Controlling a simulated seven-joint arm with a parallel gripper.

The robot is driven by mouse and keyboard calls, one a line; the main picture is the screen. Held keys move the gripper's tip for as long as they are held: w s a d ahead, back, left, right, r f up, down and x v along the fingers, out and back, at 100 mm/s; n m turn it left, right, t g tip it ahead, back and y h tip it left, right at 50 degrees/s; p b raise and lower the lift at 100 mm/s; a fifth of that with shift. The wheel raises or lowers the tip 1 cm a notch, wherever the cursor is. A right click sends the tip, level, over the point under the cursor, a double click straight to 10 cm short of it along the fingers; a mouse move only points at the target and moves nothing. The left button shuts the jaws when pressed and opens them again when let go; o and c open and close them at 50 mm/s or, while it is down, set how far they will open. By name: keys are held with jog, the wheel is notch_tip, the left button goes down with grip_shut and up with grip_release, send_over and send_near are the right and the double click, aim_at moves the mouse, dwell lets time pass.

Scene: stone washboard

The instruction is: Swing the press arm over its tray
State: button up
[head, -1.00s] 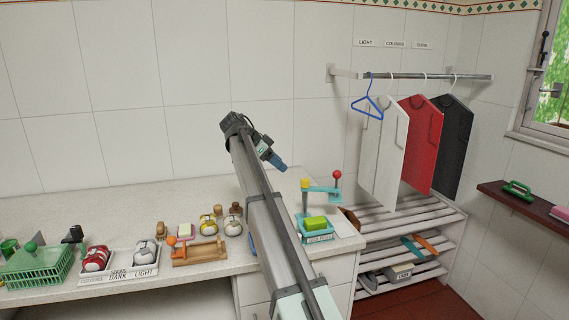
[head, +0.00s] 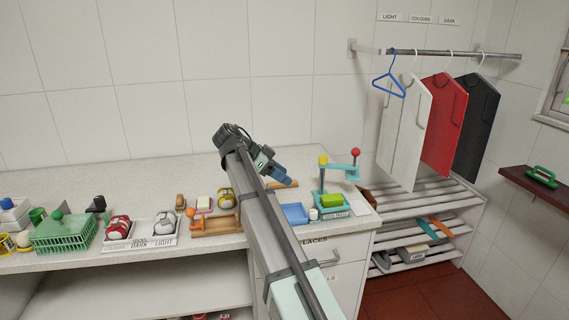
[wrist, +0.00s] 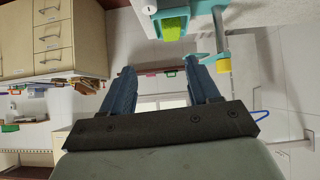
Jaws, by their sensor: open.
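The press (head: 338,190) stands on the right end of the counter. Its teal tray (head: 332,212) holds a green block (head: 332,200). A grey post with a yellow cap (head: 323,160) carries the teal press arm (head: 341,169). The arm points right, off to the side of the tray, with a red knob (head: 355,152) near its end. My gripper (head: 286,180) is open and empty, left of the post and apart from it. In the wrist view, my gripper (wrist: 160,72) shows both blue fingers spread. The green block (wrist: 173,28) and yellow cap (wrist: 222,66) show there too; the red knob is not clear.
A blue tray (head: 294,214) and a white cylinder (head: 313,214) sit left of the press. A green basket (head: 63,236) and a sock tray are farther left. A white garment (head: 405,135) hangs to the right, above a slatted rack (head: 430,207).

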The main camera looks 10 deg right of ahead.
jog(key=s+a+f+n, duration=0.1)
jog(key=s+a+f, duration=0.2)
jog(key=s+f, duration=0.4)
jog(key=shift+s+f, duration=0.4)
jog(key=shift+s, duration=0.95)
jog(key=shift+a, duration=0.1)
notch_tip(320, 180, up, 15)
jog(key=y, duration=0.1)
send_over(322, 156)
jog(key=a, duration=0.9)
jog(key=shift+m+t, duration=0.3)
jog(key=shift+t, duration=0.1)
jog(key=x, duration=1.3)
jog(key=shift+s+f, duration=0.2)
jog(key=shift+s, duration=0.15)
jog(key=shift+c, duration=0.2)
